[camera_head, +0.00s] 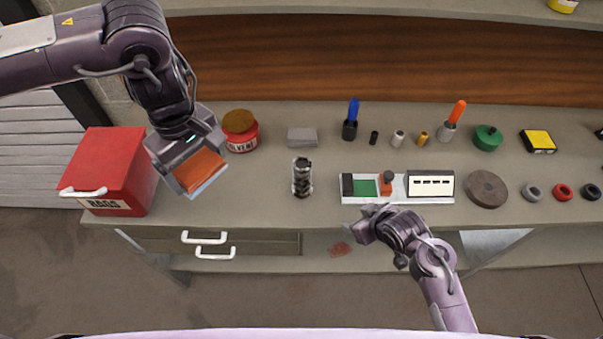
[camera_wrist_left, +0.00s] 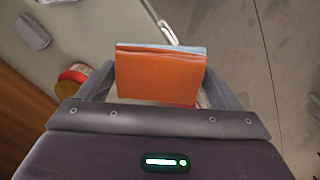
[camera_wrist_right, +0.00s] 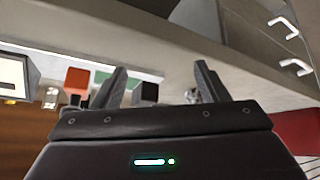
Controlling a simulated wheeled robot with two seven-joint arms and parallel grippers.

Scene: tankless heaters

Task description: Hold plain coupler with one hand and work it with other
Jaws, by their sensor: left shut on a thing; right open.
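My left gripper (camera_head: 200,172) is shut on a folded orange cloth (camera_head: 202,170) with a pale blue edge. It holds the cloth in the air beside the red RAGS box; the cloth fills the jaws in the left wrist view (camera_wrist_left: 160,78). My right gripper (camera_head: 362,226) is open and empty at the bench's front edge, below the white tray. Small cylinders stand at the back: a black one (camera_head: 374,138), a grey one (camera_head: 398,138) and a brass one (camera_head: 422,139). A dark metallic cylinder (camera_head: 302,178) stands mid-bench. I cannot tell which is the plain coupler.
The red RAGS box (camera_head: 112,165) and a red SOLVENT tin (camera_head: 241,135) are at left. A white tray (camera_head: 412,197), a round brown disc (camera_head: 487,188) and several rings are at right. Bare bench (camera_head: 250,195) lies left of the metallic cylinder.

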